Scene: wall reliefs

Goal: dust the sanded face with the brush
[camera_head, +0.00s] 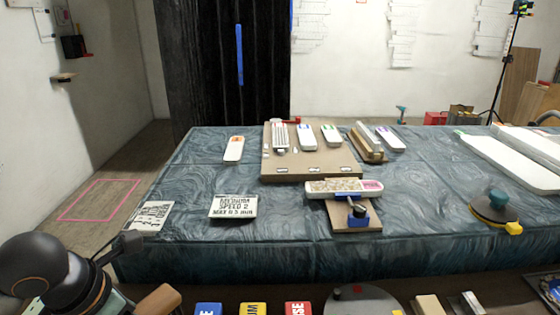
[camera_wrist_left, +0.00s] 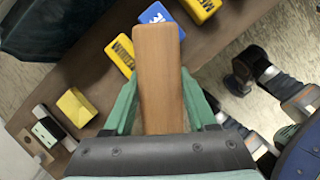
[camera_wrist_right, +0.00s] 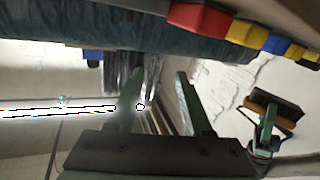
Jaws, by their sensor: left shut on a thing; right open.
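My left gripper (camera_wrist_left: 158,100) is shut on a wooden-handled tool, which I take to be the brush (camera_wrist_left: 158,70). The brush also shows at the lower left of the head view (camera_head: 158,300). Its bristles are not clear in the left wrist view. A pale bar with a speckled face and a pink label (camera_head: 343,187) lies by a blue clamp (camera_head: 360,213) on a small wooden board on the table. I cannot tell whether that face is the sanded one. The brush is apart from it. My right gripper (camera_wrist_right: 160,100) is open and empty, outside the head view.
The long table (camera_head: 240,262) has a marbled blue-grey covering. A brown board (camera_head: 300,172) holds several labelled pale bars. A round tool with a yellow end (camera_head: 493,208) stands at the right. Blue, yellow and red blocks (camera_head: 298,308) line the near shelf.

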